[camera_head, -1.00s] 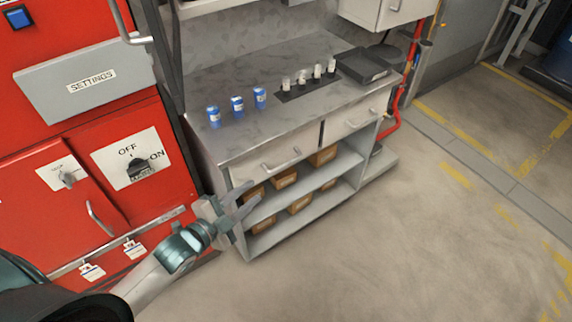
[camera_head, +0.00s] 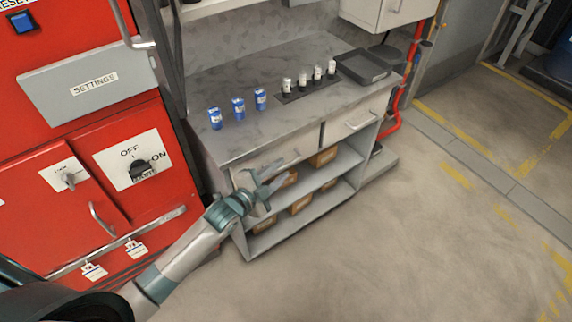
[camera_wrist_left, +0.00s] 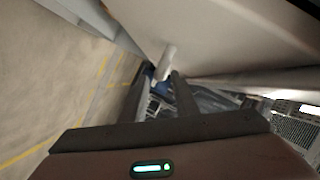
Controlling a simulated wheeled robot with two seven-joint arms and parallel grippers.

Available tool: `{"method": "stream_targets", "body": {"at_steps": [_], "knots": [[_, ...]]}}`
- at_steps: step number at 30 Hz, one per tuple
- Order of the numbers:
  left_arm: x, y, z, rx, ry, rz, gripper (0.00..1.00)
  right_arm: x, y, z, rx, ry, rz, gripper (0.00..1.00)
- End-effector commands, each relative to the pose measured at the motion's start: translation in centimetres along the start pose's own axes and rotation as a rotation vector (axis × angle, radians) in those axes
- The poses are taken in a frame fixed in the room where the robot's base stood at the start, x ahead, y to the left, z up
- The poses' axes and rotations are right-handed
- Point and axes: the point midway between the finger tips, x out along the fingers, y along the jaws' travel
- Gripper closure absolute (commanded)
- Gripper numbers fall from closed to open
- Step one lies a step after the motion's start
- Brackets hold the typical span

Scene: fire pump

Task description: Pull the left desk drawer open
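The left desk drawer (camera_head: 306,146) is the left of two grey drawer fronts under the worktop and looks shut. Its bar handle (camera_head: 292,158) is partly hidden by my left gripper (camera_head: 275,179). That gripper is open and empty, with its fingers pointing at the handle region. In the left wrist view a light handle bar (camera_wrist_left: 166,62) shows close to the tips of the two dark fingers (camera_wrist_left: 160,75), against the drawer front. I cannot tell whether the fingers touch it. My right gripper is not in view.
The worktop (camera_head: 240,140) holds several blue cans (camera_head: 238,107), a row of small bottles (camera_head: 302,78) and a dark tray (camera_head: 363,66). Brown boxes (camera_head: 300,204) sit on the shelves below. A red cabinet (camera_head: 85,130) stands at the left. The floor at the right is clear.

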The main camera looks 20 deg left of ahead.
Motion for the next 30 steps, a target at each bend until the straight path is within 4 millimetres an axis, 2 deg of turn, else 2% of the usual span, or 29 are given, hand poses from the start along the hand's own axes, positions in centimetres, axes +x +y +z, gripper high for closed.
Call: {"method": "stream_targets", "body": {"at_steps": [3, 7, 20, 24, 30], "knots": [[1.8, -0.1, -0.1, -0.001, 0.001, 0.0, 0.72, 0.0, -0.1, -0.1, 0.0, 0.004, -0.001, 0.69], [3.0, -0.1, 0.0, 0.001, 0.0, 0.0, 0.72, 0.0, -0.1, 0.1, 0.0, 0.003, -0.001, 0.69], [3.6, 0.0, 0.0, 0.0, 0.0, 0.001, 0.72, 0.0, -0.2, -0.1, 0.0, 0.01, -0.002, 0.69], [3.6, 0.0, 0.0, 0.0, 0.0, 0.001, 1.0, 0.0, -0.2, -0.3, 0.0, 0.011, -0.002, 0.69], [3.6, 0.1, 0.0, 0.0, 0.0, 0.001, 1.0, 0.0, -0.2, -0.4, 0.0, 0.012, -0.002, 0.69]]}}
